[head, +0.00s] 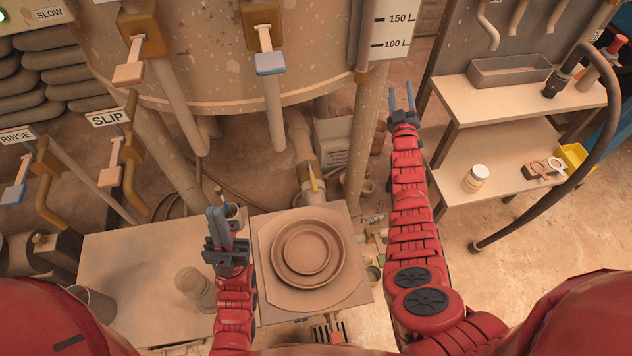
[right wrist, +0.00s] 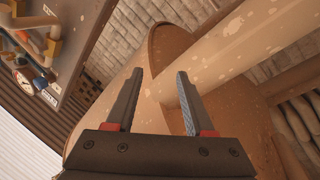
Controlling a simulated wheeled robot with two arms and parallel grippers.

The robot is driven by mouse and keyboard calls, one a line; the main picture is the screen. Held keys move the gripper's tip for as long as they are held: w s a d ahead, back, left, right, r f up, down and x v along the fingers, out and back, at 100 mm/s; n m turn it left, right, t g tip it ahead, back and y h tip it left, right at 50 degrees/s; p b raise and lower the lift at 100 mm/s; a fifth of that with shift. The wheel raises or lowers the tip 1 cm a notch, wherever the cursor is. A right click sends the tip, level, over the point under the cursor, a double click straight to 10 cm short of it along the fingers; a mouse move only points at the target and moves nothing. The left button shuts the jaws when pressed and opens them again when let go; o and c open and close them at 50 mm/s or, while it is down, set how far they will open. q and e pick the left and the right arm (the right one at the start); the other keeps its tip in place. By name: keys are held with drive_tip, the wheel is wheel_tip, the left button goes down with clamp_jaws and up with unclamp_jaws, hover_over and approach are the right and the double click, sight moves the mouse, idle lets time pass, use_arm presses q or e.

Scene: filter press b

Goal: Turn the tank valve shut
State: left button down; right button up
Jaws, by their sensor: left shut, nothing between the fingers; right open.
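The large speckled tank (head: 220,75) stands at the back. Two levers, one orange (head: 128,74) and one blue-grey (head: 270,64), hang on fittings in front of the tank; no label shows which valve is the tank's. My left gripper (head: 224,215) is shut and empty, left of and nearer than the yellow handle. My right gripper (head: 402,98) is open and empty, raised to the right of the tank's leg. In the right wrist view its fingers (right wrist: 158,92) are apart with nothing between them.
A table with round stacked plates (head: 307,250) lies between my arms. A shelf unit (head: 500,105) with a tray and a jar (head: 475,178) stands right. A dark hose (head: 560,190) curves to the floor. Pipes labelled SLIP (head: 108,118) and RINSE stand left.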

drive_tip(key=w+d+f+m+g+h, duration=0.2)
drive_tip(key=w+d+g+h, duration=0.15)
drive_tip(key=d, duration=0.25)
drive_tip(key=m+g+y, duration=0.3)
drive_tip(key=g+y, duration=0.5)
drive_tip(key=g, duration=0.5)
approach(315, 183)
drive_tip(key=shift+h, duration=0.25)
drive_tip(key=b+x, duration=0.3)
drive_tip(key=b, duration=0.4)
drive_tip(key=b+x, duration=0.3)
drive_tip(key=b, duration=0.3)
drive_tip(key=shift+a+f+b, duration=0.1)
drive_tip(key=shift+a+b, duration=0.15)
drive_tip(key=shift+b, duration=0.1)
drive_tip(key=shift+w+a+f, duration=0.15)
drive_tip(key=shift+f, duration=0.15)
drive_tip(key=shift+w+a+f, duration=0.1)
drive_tip(key=shift+w+f, duration=0.15)
drive_tip(key=shift+f, duration=0.35)
